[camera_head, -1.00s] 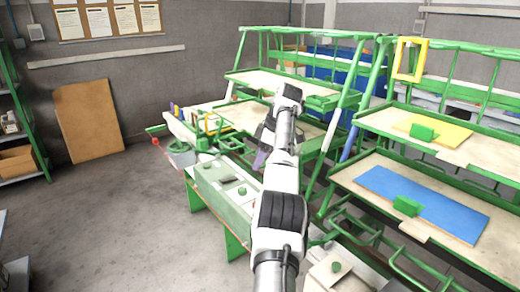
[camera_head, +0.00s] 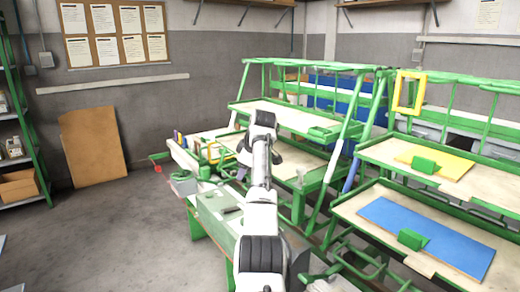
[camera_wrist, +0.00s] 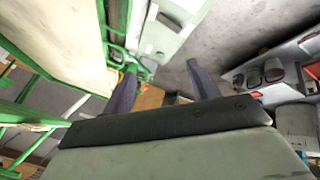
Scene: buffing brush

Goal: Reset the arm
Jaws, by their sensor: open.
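My gripper (camera_wrist: 162,85) shows in the wrist view with its two dark fingers spread apart and nothing between them. In the head view my arm reaches forward over the pale green bench, and the gripper is mostly hidden behind its end. A small dark object (camera_head: 230,209) lies on the pale green bench top (camera_head: 212,203), left of my arm. A dark item (camera_wrist: 168,22) on a pale green surface shows beyond the fingers in the wrist view; I cannot tell what it is.
Green-framed workbenches (camera_head: 285,112) stand beyond my arm. A shelf with a blue board (camera_head: 425,235) and one with a yellow board (camera_head: 436,161) are at right. A brown panel (camera_head: 93,147) leans on the back wall. Grey floor (camera_head: 100,235) is open at left.

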